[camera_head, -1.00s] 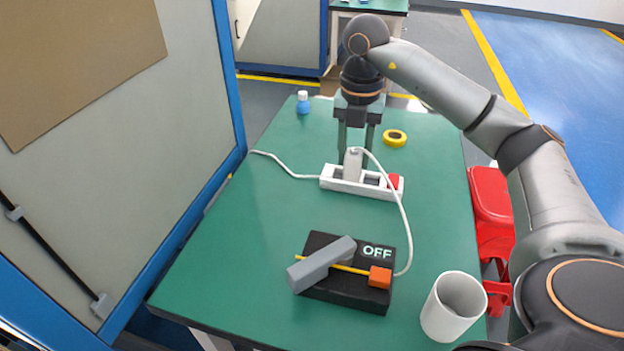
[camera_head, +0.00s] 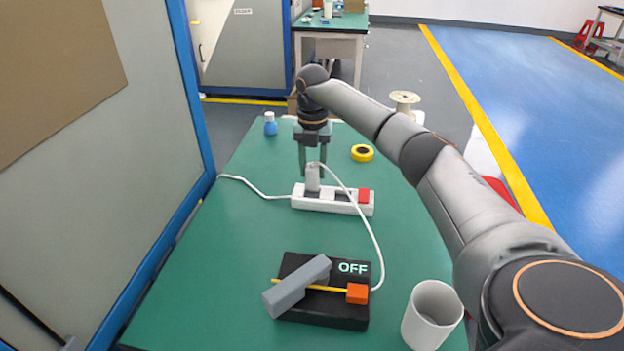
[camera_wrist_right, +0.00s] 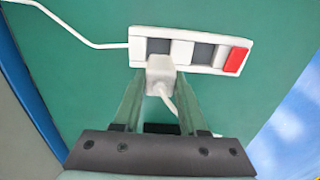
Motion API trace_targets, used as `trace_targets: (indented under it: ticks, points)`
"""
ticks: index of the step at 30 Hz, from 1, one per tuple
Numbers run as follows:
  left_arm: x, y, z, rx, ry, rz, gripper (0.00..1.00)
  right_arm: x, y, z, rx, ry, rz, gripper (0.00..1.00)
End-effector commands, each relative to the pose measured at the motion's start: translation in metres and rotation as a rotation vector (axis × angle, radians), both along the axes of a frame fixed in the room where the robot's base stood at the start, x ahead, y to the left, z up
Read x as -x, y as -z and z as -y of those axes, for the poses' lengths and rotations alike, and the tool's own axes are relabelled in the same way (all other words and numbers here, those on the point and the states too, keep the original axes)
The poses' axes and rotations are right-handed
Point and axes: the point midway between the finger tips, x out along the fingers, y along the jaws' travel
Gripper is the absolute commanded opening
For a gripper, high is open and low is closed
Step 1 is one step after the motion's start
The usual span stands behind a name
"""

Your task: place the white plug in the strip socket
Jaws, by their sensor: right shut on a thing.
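The white plug (camera_head: 312,178) is between the fingers of my right gripper (camera_head: 312,172), which is shut on it. The plug is upright over the left part of the white strip socket (camera_head: 343,208) in the head view. In the right wrist view the plug (camera_wrist_right: 160,72) overlaps the near edge of the strip (camera_wrist_right: 222,55), just below its left dark socket. I cannot tell whether the plug touches the strip or sits above it. The right gripper's fingers (camera_wrist_right: 158,90) show on both sides of the plug. My left gripper is not in view.
A red switch (camera_head: 364,196) is on the strip's right end. A black box marked OFF (camera_head: 330,312) with a grey lever (camera_head: 297,287) and a white cup (camera_head: 431,318) stand nearer.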

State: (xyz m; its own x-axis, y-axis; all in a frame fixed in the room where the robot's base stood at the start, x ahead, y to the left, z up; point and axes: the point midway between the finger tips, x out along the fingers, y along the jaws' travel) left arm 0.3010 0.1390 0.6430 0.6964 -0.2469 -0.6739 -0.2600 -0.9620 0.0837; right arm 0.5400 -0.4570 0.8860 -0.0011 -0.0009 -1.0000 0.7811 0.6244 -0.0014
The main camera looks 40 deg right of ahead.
Motion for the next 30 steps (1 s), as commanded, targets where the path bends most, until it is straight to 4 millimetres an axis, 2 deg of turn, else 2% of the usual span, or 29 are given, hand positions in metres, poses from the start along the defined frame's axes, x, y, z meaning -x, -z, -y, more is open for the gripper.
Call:
trace_targets:
  ticks: [11,15,18,29,30]
  points:
    - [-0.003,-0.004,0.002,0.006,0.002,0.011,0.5,-0.01,0.014,0.006,-0.001,0.001,0.0,0.0]
    - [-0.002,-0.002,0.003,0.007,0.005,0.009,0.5,-0.01,0.038,0.007,-0.001,-0.001,-0.003,0.0]
    - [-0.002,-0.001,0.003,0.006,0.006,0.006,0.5,-0.01,0.046,0.007,-0.001,-0.001,0.0,0.0]
    - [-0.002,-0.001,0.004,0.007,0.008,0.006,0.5,-0.01,0.049,0.007,-0.001,0.0,-0.001,0.0]
    - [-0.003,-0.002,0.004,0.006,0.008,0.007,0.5,-0.01,0.049,0.007,-0.001,0.0,-0.001,0.46]
